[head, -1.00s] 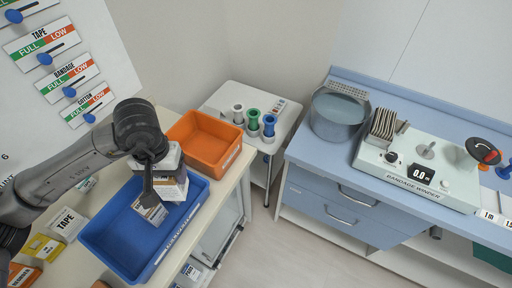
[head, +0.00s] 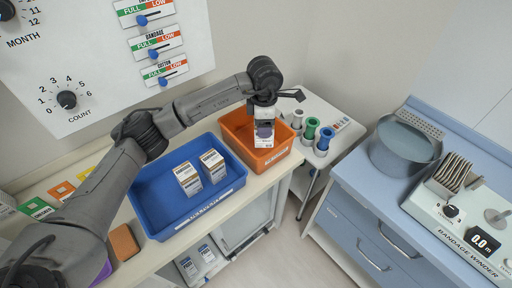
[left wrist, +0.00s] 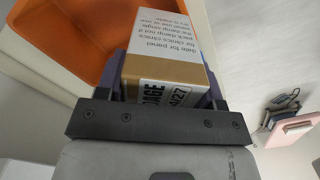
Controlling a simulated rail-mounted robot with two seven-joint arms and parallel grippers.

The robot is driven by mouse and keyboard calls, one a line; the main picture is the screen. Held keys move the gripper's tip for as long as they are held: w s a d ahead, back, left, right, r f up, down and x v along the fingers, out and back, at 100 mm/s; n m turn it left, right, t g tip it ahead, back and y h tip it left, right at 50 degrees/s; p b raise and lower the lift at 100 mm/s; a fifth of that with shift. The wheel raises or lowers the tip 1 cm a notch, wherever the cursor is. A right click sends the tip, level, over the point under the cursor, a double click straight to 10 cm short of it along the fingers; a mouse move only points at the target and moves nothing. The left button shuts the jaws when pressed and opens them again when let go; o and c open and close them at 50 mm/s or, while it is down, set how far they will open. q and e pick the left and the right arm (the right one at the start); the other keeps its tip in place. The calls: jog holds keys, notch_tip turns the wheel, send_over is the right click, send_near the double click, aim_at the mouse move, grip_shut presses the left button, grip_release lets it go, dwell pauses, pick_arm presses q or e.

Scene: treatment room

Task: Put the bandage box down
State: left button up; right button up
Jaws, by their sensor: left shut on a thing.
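My left gripper (head: 264,126) is shut on a bandage box (head: 262,139), white with a tan end. It holds the box over the orange bin (head: 274,163), and the box overlaps the bin's opening in the head view. I cannot tell whether the box touches the bin. In the left wrist view the box (left wrist: 165,45) sits between the two fingers, with printed text and "27" on its near face. The orange bin (left wrist: 60,35) lies beyond it at upper left. My right gripper is not in view.
A blue tray (head: 195,213) left of the orange bin holds two similar boxes (head: 187,178) (head: 212,165). Right of the bin, a white stand carries white, green and blue rolls (head: 311,128). A blue counter (head: 345,190) with a metal pot (head: 405,140) stands farther right.

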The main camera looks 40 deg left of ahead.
pick_arm(q)
jog(key=shift+w+a+f+n+b, duration=0.25)
jog(key=shift+a+f+n, duration=0.8)
jog(key=shift+f, duration=1)
jog(key=shift+w+a+f+n+b, duration=0.2)
jog(key=shift+a+f+n, duration=0.3)
jog(key=shift+f+n, duration=1.3)
jog(key=shift+w+a+f+n+b, duration=0.2)
jog(key=shift+a+f+n, duration=0.7)
jog(key=shift+f, duration=1.45)
jog(key=shift+d, duration=0.1)
jog(key=shift+f, duration=0.15)
jog(key=o, duration=1)
jog(key=shift+o, duration=0.2)
